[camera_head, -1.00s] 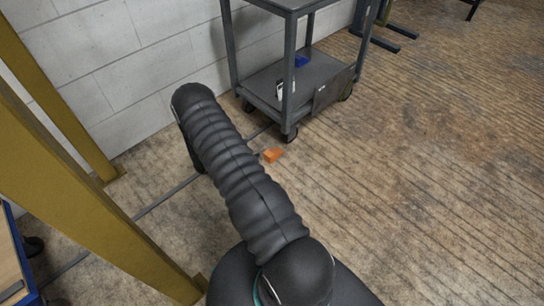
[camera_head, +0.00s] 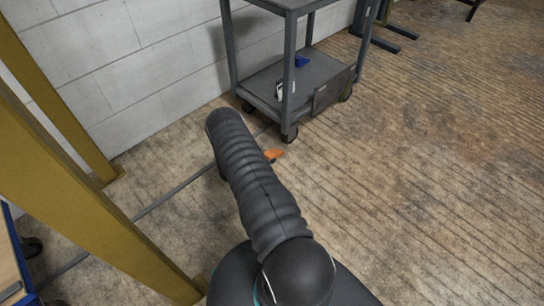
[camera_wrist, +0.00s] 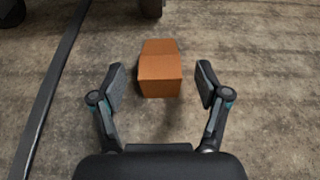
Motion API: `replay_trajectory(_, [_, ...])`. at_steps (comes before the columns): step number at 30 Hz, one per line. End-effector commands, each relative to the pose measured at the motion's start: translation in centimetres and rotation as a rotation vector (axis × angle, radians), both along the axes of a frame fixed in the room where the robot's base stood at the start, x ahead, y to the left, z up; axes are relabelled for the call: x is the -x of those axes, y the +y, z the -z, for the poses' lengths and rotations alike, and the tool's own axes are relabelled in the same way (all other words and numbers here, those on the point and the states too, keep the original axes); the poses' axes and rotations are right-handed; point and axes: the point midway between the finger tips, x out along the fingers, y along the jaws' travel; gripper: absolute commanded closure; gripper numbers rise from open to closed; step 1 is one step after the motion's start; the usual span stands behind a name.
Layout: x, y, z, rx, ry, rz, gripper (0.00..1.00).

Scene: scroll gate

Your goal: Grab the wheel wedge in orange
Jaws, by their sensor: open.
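The orange wheel wedge (camera_wrist: 160,70) lies on the floor in the wrist view, just ahead of and between my fingertips. In the head view the wedge (camera_head: 275,154) shows beside my arm, near the cart's front wheel, partly hidden by the arm. My gripper (camera_wrist: 160,88) is open and empty, with one finger on each side of the wedge's near end and a gap on both sides. In the head view my gripper is hidden behind my arm.
A grey cart (camera_head: 262,85) stands by the white block wall (camera_head: 150,60), with small items on its lower shelf. A dark strip (camera_wrist: 52,90) runs along the floor to the left. Yellow posts (camera_head: 95,220) stand at left.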

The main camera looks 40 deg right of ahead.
Motion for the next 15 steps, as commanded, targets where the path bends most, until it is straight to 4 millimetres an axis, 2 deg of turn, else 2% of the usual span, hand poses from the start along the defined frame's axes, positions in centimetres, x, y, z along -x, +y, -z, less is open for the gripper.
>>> replay_trajectory(9, [-0.3,-3.5,1.5,-0.001,-0.001,0.004,0.25])
replay_trajectory(15, [-0.5,-4.8,1.9,0.000,0.000,0.001,0.25])
